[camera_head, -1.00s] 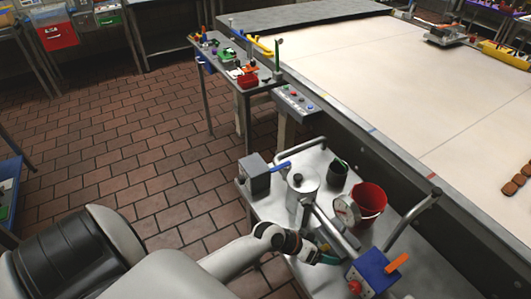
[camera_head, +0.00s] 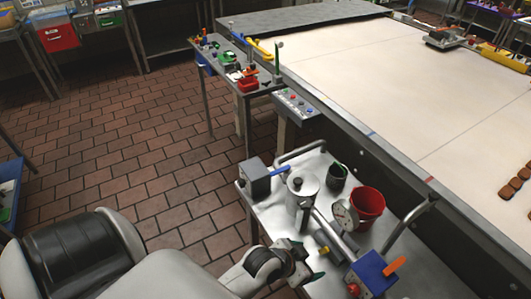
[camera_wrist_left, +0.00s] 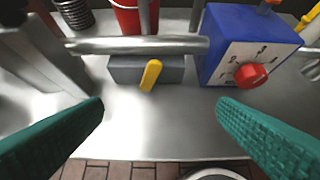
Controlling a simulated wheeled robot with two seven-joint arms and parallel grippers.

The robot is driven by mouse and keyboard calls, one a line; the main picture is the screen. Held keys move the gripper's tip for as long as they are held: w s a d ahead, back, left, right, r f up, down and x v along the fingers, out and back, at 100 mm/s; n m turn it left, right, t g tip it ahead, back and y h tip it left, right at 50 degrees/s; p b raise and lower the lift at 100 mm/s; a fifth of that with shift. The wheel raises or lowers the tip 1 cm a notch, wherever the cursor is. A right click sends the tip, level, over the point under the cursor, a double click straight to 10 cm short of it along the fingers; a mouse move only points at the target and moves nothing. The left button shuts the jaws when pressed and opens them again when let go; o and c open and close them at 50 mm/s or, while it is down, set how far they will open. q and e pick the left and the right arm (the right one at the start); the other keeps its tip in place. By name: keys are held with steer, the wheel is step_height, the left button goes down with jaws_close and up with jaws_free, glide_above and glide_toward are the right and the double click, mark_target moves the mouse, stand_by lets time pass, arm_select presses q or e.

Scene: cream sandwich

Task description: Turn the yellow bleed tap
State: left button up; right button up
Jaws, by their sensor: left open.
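The yellow bleed tap (camera_wrist_left: 151,75) is a short lever on a grey block (camera_wrist_left: 125,70) below a horizontal metal pipe, near the trolley's front edge. In the wrist view it leans slightly, its upper end to the right. It also shows small in the head view (camera_head: 322,251). My left gripper (camera_wrist_left: 160,108) is open and empty, with green ribbed fingers spread wide on either side of the tap's line. The fingers are apart from the tap, on its near side. In the head view the left gripper (camera_head: 308,262) is just left of and below the tap. My right gripper is not in view.
A blue box (camera_wrist_left: 240,40) with a red knob stands right of the tap. On the metal trolley (camera_head: 268,212) are a red bucket (camera_head: 367,205), a dial gauge (camera_head: 345,215), a steel canister (camera_head: 302,183) and a dark cup (camera_head: 337,177). Brick floor lies left.

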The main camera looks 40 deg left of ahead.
arm_select(q)
steer(key=s+a+f+g+b, duration=0.1)
steer(key=s+f, duration=0.3)
steer(key=f, duration=0.5)
steer(key=s+a+f+n+g+y+b, duration=0.1)
steer(key=s+f+b, duration=0.2)
steer(key=f, duration=0.7)
steer(key=s+a+f+g+b, duration=0.1)
steer(key=s+f, duration=0.4)
steer(key=f, duration=0.5)
steer(key=shift+a+g+y+b, duration=0.4)
steer(key=shift+g+b, duration=0.2)
steer(key=shift+b, duration=0.5)
steer(key=shift+s, duration=0.1)
